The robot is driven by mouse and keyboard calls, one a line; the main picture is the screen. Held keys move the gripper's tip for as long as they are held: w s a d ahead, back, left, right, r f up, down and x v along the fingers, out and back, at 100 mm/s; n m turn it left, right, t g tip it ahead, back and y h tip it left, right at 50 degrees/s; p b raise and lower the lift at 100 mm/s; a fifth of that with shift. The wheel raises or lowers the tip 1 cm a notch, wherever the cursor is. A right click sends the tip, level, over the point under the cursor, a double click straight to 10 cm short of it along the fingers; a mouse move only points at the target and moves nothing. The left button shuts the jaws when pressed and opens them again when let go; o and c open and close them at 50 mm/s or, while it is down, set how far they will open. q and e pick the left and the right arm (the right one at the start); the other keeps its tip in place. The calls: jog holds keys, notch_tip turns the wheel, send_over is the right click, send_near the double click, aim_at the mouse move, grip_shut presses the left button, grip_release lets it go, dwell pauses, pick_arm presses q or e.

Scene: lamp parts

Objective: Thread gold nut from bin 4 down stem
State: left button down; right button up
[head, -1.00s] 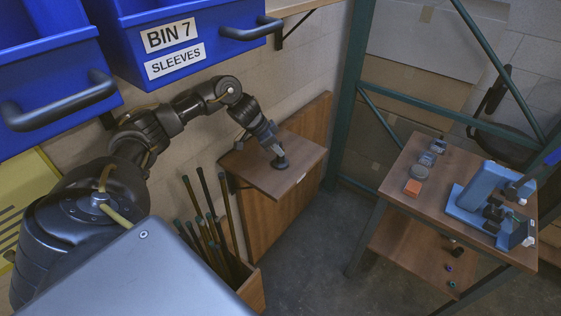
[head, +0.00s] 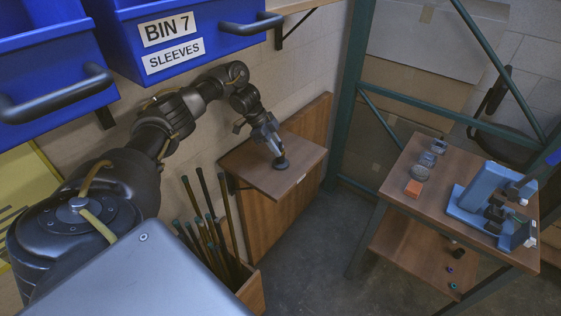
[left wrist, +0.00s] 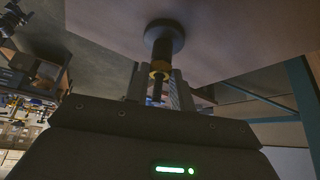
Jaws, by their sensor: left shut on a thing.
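The lamp's round dark base (head: 280,163) stands on the small wooden wall shelf (head: 262,183). My left gripper (head: 272,143) is right above it, pointing down, with the stem between its fingers. In the left wrist view the base (left wrist: 166,32) is at the top, against the shelf, and a dark stem (left wrist: 157,92) runs from it. A gold nut (left wrist: 160,68) sits around the stem between the tips of my left gripper (left wrist: 155,78), which is shut on it. In the head view my gripper hides the nut and most of the stem. My right gripper is not in view.
Blue bins, one marked BIN 7 SLEEVES (head: 190,35), hang above my left arm. A wooden box (head: 250,290) of upright rods stands below the shelf.

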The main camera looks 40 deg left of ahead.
pick_arm(q)
jog(key=shift+s+d+f+m+g+p, duration=0.15)
jog(key=shift+m+g+p, duration=0.35)
jog(key=shift+m+p, duration=0.4)
jog(key=shift+f+m, duration=0.25)
jog(key=shift+m, duration=0.05)
jog(key=shift+w+a+r+m+g+h+b, duration=0.1)
jog(key=shift+w+a+m+g+h+b, duration=0.1)
jog(key=shift+w+m+g+h+b, duration=0.15)
jog(key=shift+s+d+f+b, duration=0.15)
jog(key=shift+f+b, duration=0.05)
jog(key=shift+b, duration=0.15)
jog(key=shift+m+b, duration=0.45)
jog(key=shift+b, duration=0.15)
jog(key=shift+m+g+b, duration=0.65)
jog(key=shift+m+b, duration=0.15)
jog(key=shift+b, duration=1.3)
jog(key=shift+r+p, duration=0.2)
jog(key=shift+p, duration=0.25)
jog(key=shift+w+m, duration=0.25)
jog(key=shift+m, duration=0.25)
jog(key=shift+g, duration=0.3)
